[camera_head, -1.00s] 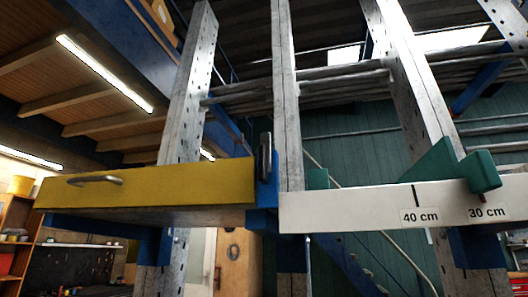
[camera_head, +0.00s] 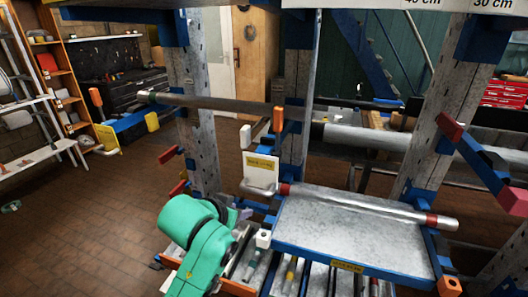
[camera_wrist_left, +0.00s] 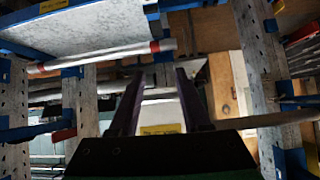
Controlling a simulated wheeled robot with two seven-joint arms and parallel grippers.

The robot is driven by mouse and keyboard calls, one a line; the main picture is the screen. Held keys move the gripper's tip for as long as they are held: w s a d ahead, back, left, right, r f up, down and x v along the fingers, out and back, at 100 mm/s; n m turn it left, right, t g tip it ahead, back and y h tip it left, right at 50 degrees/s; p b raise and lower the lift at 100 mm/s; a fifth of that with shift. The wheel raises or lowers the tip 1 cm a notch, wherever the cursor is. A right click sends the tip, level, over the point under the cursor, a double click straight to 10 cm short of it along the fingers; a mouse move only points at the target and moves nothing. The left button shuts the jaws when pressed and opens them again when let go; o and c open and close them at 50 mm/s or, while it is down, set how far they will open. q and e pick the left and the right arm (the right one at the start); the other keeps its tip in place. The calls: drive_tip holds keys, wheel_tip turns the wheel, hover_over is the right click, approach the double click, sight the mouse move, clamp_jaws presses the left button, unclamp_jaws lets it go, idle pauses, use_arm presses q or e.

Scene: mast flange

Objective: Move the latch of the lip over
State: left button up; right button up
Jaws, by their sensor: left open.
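A white plate with a yellow label (camera_head: 262,168) stands at the left end of a grey tray with blue edges (camera_head: 350,232); I take it as the latch, though its lettering is too small to read. A grey block sits at its foot. In the left wrist view a yellow label on a pale piece (camera_wrist_left: 160,129) shows between the fingers. My left gripper (camera_head: 241,213), on the green arm, is left of the tray and below the plate, mostly hidden by its own wrist. Its two dark fingers (camera_wrist_left: 157,76) are apart with nothing gripped. My right gripper is out of view.
A grey rod with red ends (camera_head: 365,206) runs along the tray. An orange-tipped lever (camera_head: 278,121) and white knob (camera_head: 245,137) rise behind the plate. Perforated posts (camera_head: 295,105) stand behind. A red-ended blue arm (camera_head: 485,163) is at right.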

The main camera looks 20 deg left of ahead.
use_arm(q)
drive_tip(key=w+d+r+t, duration=0.1)
drive_tip(key=w+r+t, duration=0.15)
drive_tip(key=r, duration=1.05)
drive_tip(key=w+d+r+t, duration=0.1)
drive_tip(key=r+t, duration=0.3)
drive_tip(key=r, duration=0.9)
drive_tip(key=s+d+r+t, duration=0.1)
drive_tip(key=s+r+t, duration=0.35)
drive_tip(key=r, duration=0.75)
drive_tip(key=s+d+r+t, duration=0.1)
drive_tip(key=s+r, duration=0.6)
drive_tip(key=r, duration=0.5)
drive_tip(key=p+x, duration=0.8)
drive_tip(key=x, duration=0.6)
drive_tip(key=shift+w+d+r+n+h, duration=0.15)
drive_tip(key=shift+w+r+n+h, duration=0.05)
drive_tip(key=shift+n+h, duration=0.2)
clamp_jaws()
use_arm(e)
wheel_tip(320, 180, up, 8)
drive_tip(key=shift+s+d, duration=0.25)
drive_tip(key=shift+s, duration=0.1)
use_arm(q)
drive_tip(key=shift+s, duration=0.1)
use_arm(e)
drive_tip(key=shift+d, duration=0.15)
